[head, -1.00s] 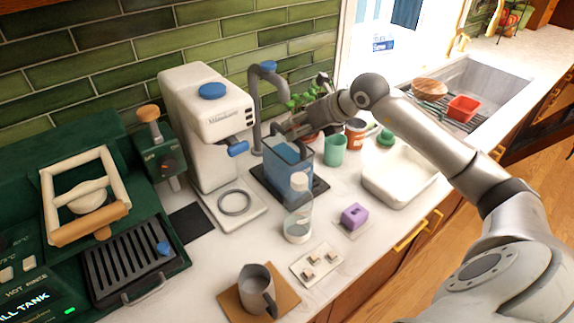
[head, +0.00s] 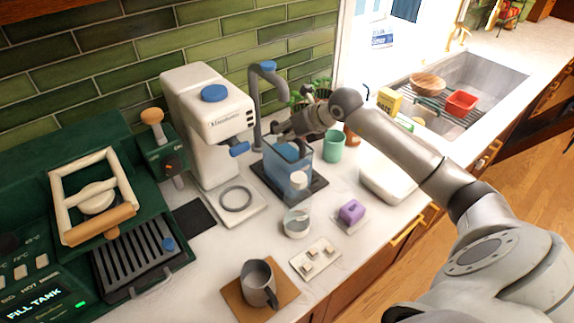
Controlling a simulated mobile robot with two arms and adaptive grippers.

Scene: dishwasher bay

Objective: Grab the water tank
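The water tank (head: 284,161) is a clear, blue-tinted box, open at the top. It stands upright on a dark mat beside the white coffee machine, under a grey tap. My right gripper (head: 296,139) is at the tank's top, with dark finger parts at or just inside the rim. The fingers are small and partly overlapped by the tank and tap, so I cannot tell whether they grip the wall. My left gripper is not in view.
The grey tap (head: 257,103) rises just behind the tank. The white coffee machine (head: 207,130) is on the left. A purple block (head: 351,211) lies to the front right.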

